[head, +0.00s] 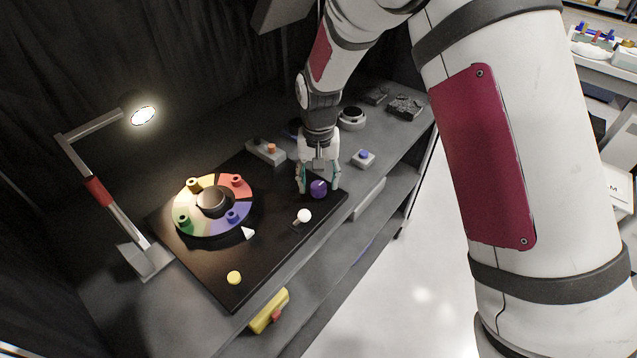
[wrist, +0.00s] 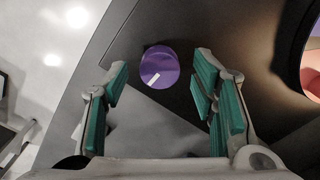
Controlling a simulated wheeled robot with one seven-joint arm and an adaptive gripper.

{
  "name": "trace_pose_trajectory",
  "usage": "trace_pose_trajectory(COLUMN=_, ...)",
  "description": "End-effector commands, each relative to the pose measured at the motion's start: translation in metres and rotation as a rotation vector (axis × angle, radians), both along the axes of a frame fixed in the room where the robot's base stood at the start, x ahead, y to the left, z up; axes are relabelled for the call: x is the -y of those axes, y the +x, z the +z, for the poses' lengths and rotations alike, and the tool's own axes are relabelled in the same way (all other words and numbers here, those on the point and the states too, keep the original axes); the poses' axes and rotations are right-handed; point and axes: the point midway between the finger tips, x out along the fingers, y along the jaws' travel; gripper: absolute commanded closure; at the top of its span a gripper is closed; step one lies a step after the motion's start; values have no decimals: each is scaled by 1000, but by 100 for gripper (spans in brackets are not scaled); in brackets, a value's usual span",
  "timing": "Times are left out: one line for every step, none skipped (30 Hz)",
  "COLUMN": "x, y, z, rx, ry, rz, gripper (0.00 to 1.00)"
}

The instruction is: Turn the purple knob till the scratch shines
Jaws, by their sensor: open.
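The purple knob (head: 318,188) stands on the black board (head: 272,258) near its right corner. In the wrist view the purple knob (wrist: 160,67) shows a white index mark pointing to the lower left. My gripper (head: 318,184) is open above the knob, with its teal-padded fingers on either side. In the wrist view my gripper (wrist: 160,82) has a clear gap between each finger and the knob. A ring of coloured segments (head: 180,211) with several small pegs lies on the board around a dark round hub (head: 211,201). I cannot make out a scratch in either view.
A lit lamp (head: 142,116) on a jointed arm stands at the left. A white ball (head: 304,216) and a yellow disc (head: 234,278) sit on the board. A grey box with an orange button (head: 271,148) and a small box with a blue button (head: 363,157) stand nearby.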

Motion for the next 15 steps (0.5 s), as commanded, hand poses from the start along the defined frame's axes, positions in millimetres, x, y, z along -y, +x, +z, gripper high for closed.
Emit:
trace_pose_trajectory(x=0, y=-1, z=-5, rx=-1, ry=0, rz=0, gripper=48)
trace_pose_trajectory(x=0, y=0, z=-8, rx=-1, ry=0, rz=0, gripper=48)
trace_pose_trajectory(x=0, y=0, z=-10, rx=0, ry=0, rz=0, gripper=48)
trace_pose_trajectory(x=0, y=0, z=-12, rx=0, ry=0, rz=0, gripper=48)
trace_pose_trajectory(x=0, y=0, z=-13, rx=0, ry=0, rz=0, gripper=48)
trace_pose_trajectory(x=0, y=0, z=-14, rx=0, ry=0, rz=0, gripper=48)
trace_pose_trajectory(x=0, y=0, z=-15, rx=0, ry=0, rz=0, gripper=48)
trace_pose_trajectory(x=0, y=0, z=-15, rx=0, ry=0, rz=0, gripper=48)
trace_pose_trajectory(x=0, y=0, z=-16, rx=1, ry=0, rz=0, gripper=48)
trace_pose_trajectory(x=0, y=0, z=-16, rx=1, ry=0, rz=0, gripper=48)
trace_pose_trajectory(x=0, y=0, z=-16, rx=1, ry=0, rz=0, gripper=48)
trace_pose_trajectory(x=0, y=0, z=-16, rx=1, ry=0, rz=0, gripper=48)
trace_pose_trajectory(x=0, y=0, z=-16, rx=1, ry=0, rz=0, gripper=48)
trace_pose_trajectory(x=0, y=0, z=-16, rx=1, ry=0, rz=0, gripper=48)
trace_pose_trajectory(x=0, y=0, z=-16, rx=1, ry=0, rz=0, gripper=52)
